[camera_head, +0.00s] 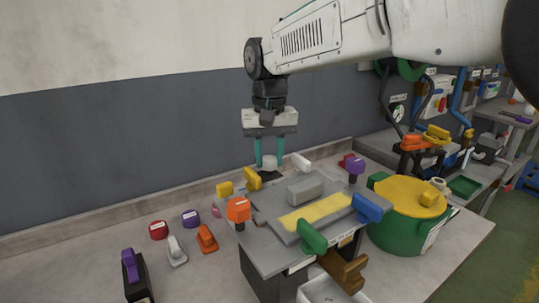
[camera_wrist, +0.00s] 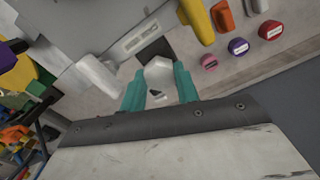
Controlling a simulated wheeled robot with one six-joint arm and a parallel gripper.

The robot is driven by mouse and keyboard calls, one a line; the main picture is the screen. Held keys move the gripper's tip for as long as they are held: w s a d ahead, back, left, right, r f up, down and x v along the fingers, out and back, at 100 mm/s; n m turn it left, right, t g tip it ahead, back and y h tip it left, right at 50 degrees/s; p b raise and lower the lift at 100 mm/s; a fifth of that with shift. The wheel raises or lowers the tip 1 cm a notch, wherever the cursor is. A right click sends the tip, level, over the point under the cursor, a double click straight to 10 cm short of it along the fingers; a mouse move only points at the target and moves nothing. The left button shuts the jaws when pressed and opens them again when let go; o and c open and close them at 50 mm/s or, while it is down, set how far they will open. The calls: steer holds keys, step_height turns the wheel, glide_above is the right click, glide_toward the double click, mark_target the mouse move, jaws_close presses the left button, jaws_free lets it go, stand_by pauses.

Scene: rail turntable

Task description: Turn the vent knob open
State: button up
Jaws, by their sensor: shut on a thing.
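A pale grey-white knob (camera_head: 270,162) stands at the back edge of the raised grey platform, above a dark square patch. It also shows in the wrist view (camera_wrist: 158,72), with a small dark mark on it. My gripper (camera_head: 269,156) points down from above, its two teal fingers on either side of this knob and shut on it. In the wrist view the fingers (camera_wrist: 159,88) flank the knob left and right. I cannot read any label that says which knob is the vent knob. The knob's lower part is partly hidden by the fingers.
A green pot with a yellow lid (camera_head: 405,194) is at right. Several loose knobs lie at left.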

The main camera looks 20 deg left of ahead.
mark_target(269, 158)
steer(key=n, duration=1)
steer(key=shift+n, duration=2.3)
steer(key=o, duration=1)
step_height(269, 158, up, 8)
steer(key=shift+f, duration=0.1)
